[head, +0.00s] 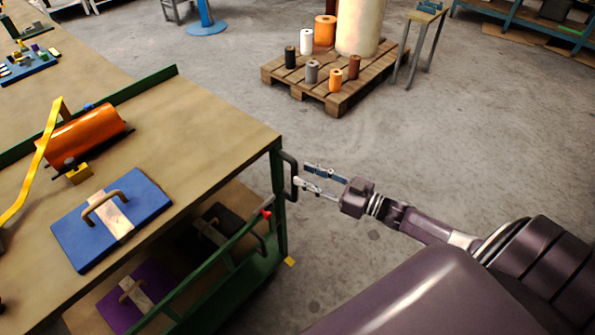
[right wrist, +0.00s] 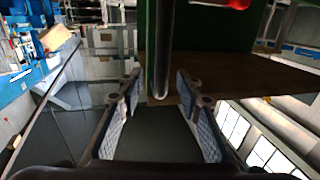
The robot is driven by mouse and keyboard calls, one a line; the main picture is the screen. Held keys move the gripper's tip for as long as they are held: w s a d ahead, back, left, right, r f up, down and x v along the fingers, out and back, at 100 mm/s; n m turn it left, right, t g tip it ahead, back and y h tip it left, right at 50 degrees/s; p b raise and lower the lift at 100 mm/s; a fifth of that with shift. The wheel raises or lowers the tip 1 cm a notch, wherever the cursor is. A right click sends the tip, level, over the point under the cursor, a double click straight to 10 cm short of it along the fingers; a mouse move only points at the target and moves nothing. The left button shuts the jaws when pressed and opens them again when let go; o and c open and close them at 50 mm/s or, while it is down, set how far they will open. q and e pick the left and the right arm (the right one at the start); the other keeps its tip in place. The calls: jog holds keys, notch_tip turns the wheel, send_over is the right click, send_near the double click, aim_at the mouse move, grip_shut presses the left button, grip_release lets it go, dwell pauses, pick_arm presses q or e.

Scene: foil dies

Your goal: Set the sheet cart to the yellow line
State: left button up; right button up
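The sheet cart (head: 210,150) has a wooden top and a green frame and fills the left of the head view. A dark upright handle (head: 293,176) is on its right corner; in the right wrist view the bar (right wrist: 162,50) shows between my fingers. My right gripper (head: 305,176) is open, its fingertips at the handle; I cannot tell whether they touch it. It also shows in the right wrist view (right wrist: 157,85). A small yellow mark (head: 289,261) lies on the floor beside the cart's lower corner; any more of a line is hidden. My left gripper is out of view.
On the cart top are an orange roll (head: 88,136), a yellow strip (head: 42,160) and a blue plate with a handle (head: 75,236). A purple plate (head: 120,305) lies on the lower shelf. A pallet (head: 345,95) with rolls stands behind. The floor (head: 460,150) at right is clear.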

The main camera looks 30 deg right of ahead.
jog(key=v, duration=0.7)
jog(key=shift+s+d, duration=0.2)
jog(key=shift+s, duration=0.15)
jog(key=shift+r, duration=0.1)
jog(key=s+d+f+m+g+h, duration=0.1)
jog(key=s+f+g+h, duration=0.15)
jog(key=f, duration=0.65)
jog(key=s+d+f+m+g+h, duration=0.1)
jog(key=s+f+m+h, duration=0.2)
jog(key=f, duration=0.7)
jog(key=s+d+f+g+h, duration=0.1)
jog(key=s+f+g+h, duration=0.15)
jog(key=s+f, duration=0.45)
jog(key=s+a+f+g, duration=0.4)
jog(key=s+a+f, duration=0.4)
jog(key=s, duration=0.5)
jog(key=s+a+f+g, duration=0.4)
jog(key=s+a+f, duration=0.5)
jog(key=s+f, duration=0.3)
jog(key=shift+s+n+g+h+p, duration=0.3)
jog(key=shift+s+g+h, duration=0.1)
jog(key=shift+s, duration=0.2)
